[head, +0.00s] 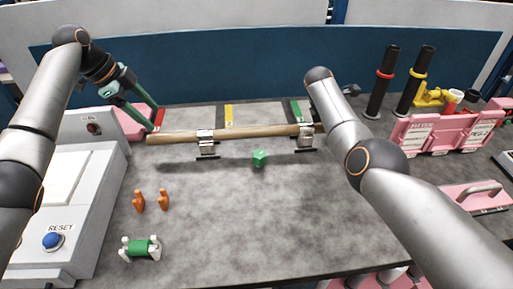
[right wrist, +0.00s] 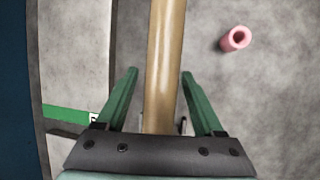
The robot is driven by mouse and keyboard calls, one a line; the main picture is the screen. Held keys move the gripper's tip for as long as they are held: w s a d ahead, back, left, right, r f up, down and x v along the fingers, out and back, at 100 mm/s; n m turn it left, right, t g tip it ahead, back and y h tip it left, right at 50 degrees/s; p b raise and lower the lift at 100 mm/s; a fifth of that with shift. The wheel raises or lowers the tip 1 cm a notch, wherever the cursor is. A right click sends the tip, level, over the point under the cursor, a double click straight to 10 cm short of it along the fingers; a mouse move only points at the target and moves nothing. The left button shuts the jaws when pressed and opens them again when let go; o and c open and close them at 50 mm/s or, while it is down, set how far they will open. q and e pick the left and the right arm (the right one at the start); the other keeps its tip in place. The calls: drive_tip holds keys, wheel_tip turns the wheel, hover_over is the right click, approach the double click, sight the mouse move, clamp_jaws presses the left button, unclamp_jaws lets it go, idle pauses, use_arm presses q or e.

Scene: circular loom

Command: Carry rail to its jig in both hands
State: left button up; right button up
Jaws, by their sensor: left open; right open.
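The rail (head: 255,134), a long light-brown wooden rod, lies level across two metal holders, a left one (head: 206,146) and a right one (head: 305,141). My left gripper (head: 153,118) is open and empty near the rail's left end, a little behind and above it in the head view. My right gripper (right wrist: 160,73) is open, with its green fingers on either side of the rail (right wrist: 165,50) in the right wrist view. In the head view my right arm hides that gripper and the rail's right end. I cannot tell which fixture is the jig.
A green cube (head: 259,158) sits in front of the rail. Orange pieces (head: 139,201) and a green-and-white part (head: 141,248) lie front left, beside the RESET box (head: 52,242). Black posts (head: 382,82) and pink bins (head: 425,135) stand right. A pink tube (right wrist: 236,39) lies near the rail.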

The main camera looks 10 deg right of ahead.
drive_tip(key=v, duration=1.1)
drive_tip(key=shift+a+r, duration=0.15)
drive_tip(key=shift+r, duration=0.25)
drive_tip(key=shift+s, duration=0.1)
